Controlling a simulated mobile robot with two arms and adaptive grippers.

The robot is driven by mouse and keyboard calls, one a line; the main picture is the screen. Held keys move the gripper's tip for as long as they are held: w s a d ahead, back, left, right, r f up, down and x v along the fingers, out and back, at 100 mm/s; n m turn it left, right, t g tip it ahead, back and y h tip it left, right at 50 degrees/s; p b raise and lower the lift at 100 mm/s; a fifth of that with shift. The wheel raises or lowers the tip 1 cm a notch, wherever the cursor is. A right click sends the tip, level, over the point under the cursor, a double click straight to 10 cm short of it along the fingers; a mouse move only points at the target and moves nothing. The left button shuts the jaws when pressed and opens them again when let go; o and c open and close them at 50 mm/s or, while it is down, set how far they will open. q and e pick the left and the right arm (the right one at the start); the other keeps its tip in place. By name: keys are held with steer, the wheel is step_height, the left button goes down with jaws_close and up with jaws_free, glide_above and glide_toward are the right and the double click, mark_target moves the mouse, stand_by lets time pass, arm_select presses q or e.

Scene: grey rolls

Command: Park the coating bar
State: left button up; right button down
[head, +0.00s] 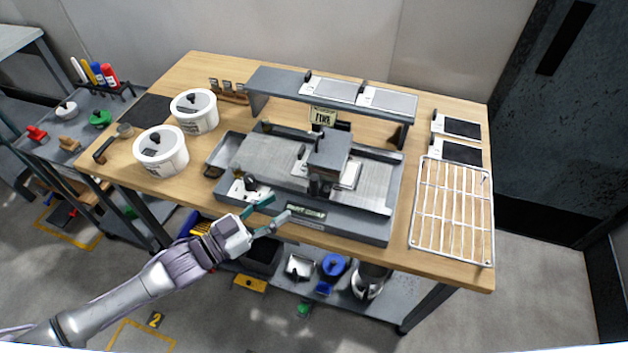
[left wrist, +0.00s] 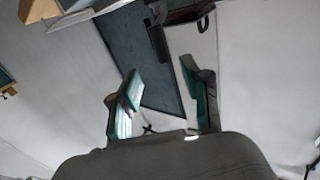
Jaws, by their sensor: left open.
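A grey coating machine (head: 340,218) stands in the middle of the wooden table. A dark grey block (head: 330,148), which looks like the coating bar's carriage, sits across its bed, right of the middle, over pale plates. I cannot tell the bar apart from it for sure. A small white fitting with a black knob (head: 250,184) is at the machine's front left. My left gripper (head: 279,208) is open and empty at the machine's front edge, just right of and below that fitting. Its two green-lined fingers (left wrist: 159,76) stand apart in the left wrist view. My right gripper is not in view.
A raised grey shelf (head: 275,82) with two pale panels spans the back. Two white tubs (head: 161,155) stand left. A wire rack (head: 452,215) and two dark-faced plates (head: 460,128) lie right. A lower shelf holds bins and pots. A grey trolley (head: 75,130) stands at far left.

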mark_target(311, 187)
arm_select(q)
steer(key=p+x, duration=0.2)
steer(key=x, duration=0.9)
steer(key=shift+w, duration=0.2)
jaws_close()
